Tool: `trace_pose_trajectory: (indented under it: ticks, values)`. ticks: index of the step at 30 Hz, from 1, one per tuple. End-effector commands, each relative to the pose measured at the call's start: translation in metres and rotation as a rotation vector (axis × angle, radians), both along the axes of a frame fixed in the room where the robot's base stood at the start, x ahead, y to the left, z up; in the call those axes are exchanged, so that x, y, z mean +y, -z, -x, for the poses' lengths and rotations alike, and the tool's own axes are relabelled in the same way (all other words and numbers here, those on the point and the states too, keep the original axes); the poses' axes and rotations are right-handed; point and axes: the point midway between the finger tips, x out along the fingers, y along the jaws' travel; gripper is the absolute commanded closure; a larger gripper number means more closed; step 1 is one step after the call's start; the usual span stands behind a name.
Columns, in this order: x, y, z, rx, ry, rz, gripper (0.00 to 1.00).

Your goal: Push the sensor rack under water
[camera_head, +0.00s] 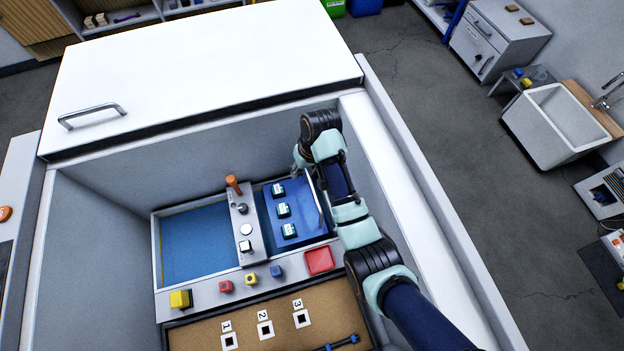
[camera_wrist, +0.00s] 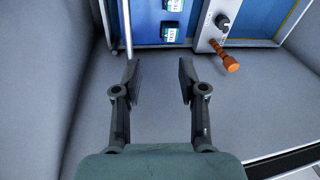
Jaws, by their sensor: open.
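The sensor rack (camera_head: 303,207) is blue and sits in the right basin, with three small dark sensors (camera_head: 283,210) in a row on it. A pale metal bar (camera_head: 318,204) stands along its right side. Whether the rack's surface is above the water is unclear. The left basin shows a flat blue water surface (camera_head: 195,243). My gripper (camera_wrist: 160,80) is open and empty, with both fingers apart. In the wrist view, the rack (camera_wrist: 147,22) and its bar (camera_wrist: 127,25) lie beyond the fingertips. In the head view my arm reaches along the right wall and mostly hides the gripper.
A grey panel with an orange-handled lever (camera_head: 233,185) and knobs separates the basins; the lever also shows in the wrist view (camera_wrist: 226,58). Coloured buttons and a red pad (camera_head: 319,260) line the front. A brown board (camera_head: 320,310) with numbered slots lies nearer. High walls enclose everything.

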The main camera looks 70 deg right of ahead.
Motion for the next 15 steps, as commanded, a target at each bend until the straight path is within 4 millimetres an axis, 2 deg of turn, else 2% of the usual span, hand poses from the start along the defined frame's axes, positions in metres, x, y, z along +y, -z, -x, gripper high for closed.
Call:
trace_pose_trajectory:
  ticks: [1,3,6,11,15]
  values:
    - [-0.013,0.039,0.015,0.021,0.035,-0.035,0.59]
    - [-0.023,0.056,0.029,0.041,0.065,-0.074,0.59]
    - [-0.03,0.065,0.04,0.056,0.089,-0.106,0.59]
    - [-0.03,0.064,0.043,0.06,0.093,-0.113,0.59]
    - [-0.027,0.084,0.04,0.061,0.091,-0.113,0.59]
